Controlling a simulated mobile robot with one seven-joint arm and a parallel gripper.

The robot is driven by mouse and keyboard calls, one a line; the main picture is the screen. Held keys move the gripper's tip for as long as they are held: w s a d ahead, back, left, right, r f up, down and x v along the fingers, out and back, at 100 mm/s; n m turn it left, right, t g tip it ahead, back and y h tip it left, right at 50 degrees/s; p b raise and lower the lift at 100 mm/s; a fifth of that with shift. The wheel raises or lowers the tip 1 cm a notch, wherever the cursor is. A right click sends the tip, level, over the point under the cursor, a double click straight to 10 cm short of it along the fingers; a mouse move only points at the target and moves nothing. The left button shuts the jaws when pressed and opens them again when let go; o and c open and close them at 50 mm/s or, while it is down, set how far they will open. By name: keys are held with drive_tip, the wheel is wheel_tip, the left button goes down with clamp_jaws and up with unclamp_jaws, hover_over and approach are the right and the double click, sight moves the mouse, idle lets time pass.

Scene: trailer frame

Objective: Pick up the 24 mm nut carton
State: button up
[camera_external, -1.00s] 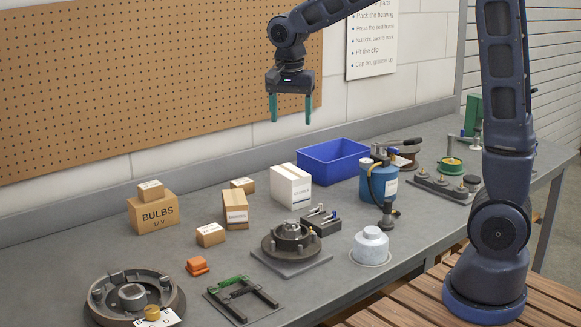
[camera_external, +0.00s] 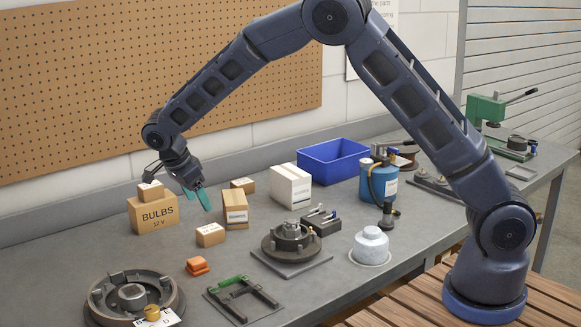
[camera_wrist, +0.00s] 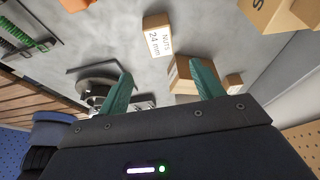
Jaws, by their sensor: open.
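The 24 mm nut carton (camera_external: 210,235) is a small tan box lying on the bench between the orange blocks and a taller carton. In the wrist view the carton (camera_wrist: 157,36) shows its white label reading "NUTS 24 mm", beyond the fingertips and near the top middle. My gripper (camera_external: 198,203) is open and empty, with teal fingers, above the bench beside the BULBS box and behind the nut carton. In the wrist view my gripper (camera_wrist: 163,70) has its fingers wide apart, with nothing between them.
The BULBS box (camera_external: 154,216) with a small carton (camera_external: 150,191) on top stands close left of my gripper. The taller carton (camera_external: 235,212) stands right of the nut carton. Orange blocks (camera_external: 197,266) lie in front. A white carton (camera_external: 291,188) and blue bin (camera_external: 333,162) stand farther right.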

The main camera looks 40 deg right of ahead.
sight(209, 229)
drive_tip(key=x, duration=0.7)
drive_tip(key=a+x, duration=0.1)
drive_tip(key=x, duration=0.3)
drive_tip(key=shift+f, duration=0.45)
drive_tip(key=shift+c, duration=0.5)
drive_tip(key=c, duration=1.1)
drive_tip(key=shift+r, duration=0.1)
